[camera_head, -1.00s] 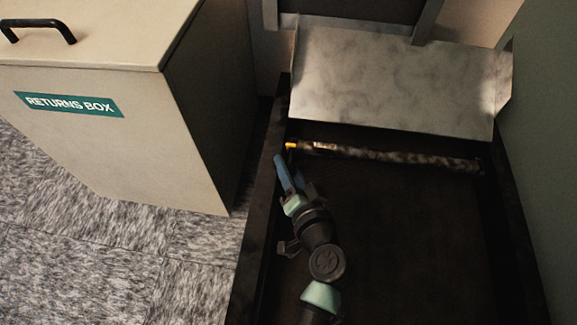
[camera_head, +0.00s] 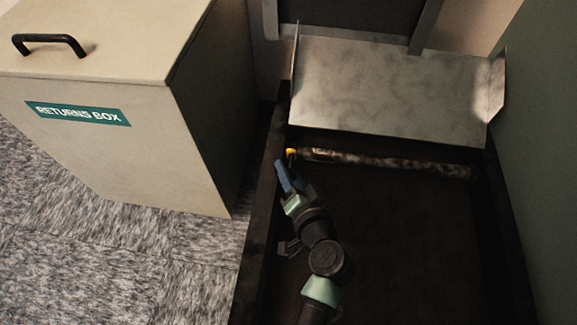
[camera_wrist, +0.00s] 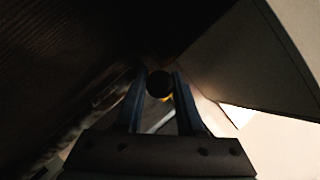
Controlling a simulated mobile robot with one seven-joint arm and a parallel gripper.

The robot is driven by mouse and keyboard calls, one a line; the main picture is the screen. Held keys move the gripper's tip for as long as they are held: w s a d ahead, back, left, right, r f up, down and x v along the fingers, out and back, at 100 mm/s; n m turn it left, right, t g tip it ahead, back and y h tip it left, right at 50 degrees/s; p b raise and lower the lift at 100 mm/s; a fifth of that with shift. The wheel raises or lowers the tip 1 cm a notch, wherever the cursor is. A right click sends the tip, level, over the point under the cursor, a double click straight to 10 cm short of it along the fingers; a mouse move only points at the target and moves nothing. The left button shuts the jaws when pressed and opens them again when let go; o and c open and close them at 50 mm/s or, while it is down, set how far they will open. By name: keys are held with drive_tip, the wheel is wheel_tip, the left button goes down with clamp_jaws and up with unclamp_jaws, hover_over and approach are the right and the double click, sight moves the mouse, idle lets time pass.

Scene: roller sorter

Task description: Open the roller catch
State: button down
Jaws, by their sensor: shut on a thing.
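The roller (camera_head: 385,162) is a dark, mottled bar lying across the black tray below the metal chute in the head view. A small yellow-orange part (camera_head: 291,153) shows at its left end. My gripper (camera_head: 281,165) is at that left end, with its blue fingers close beside the yellow part. In the wrist view my gripper (camera_wrist: 160,80) has its two fingers on either side of a dark round knob (camera_wrist: 159,84), shut on it. A bit of yellow (camera_wrist: 168,98) shows just behind the knob. I cannot tell how the knob joins the catch; the fingers partly hide that area.
The black tray (camera_head: 262,235) has raised side walls; its left wall runs close to my gripper. A metal chute (camera_head: 395,90) slopes above the roller. The returns box (camera_head: 110,160) stands to the left, and a green wall (camera_head: 535,150) is at the right.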

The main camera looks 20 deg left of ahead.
drive_tip(key=r+p, duration=0.1)
drive_tip(key=p, duration=0.1)
drive_tip(key=shift+w+g+p, duration=0.1)
drive_tip(key=shift+g+p, duration=0.25)
drive_tip(key=shift+g, duration=0.05)
drive_tip(key=shift+f+h, duration=0.2)
drive_tip(key=shift+h, duration=0.1)
drive_tip(key=c, duration=0.5)
unclamp_jaws()
drive_tip(key=p+v, duration=0.5)
drive_tip(key=v, duration=0.8)
drive_tip(key=shift+p, duration=0.35)
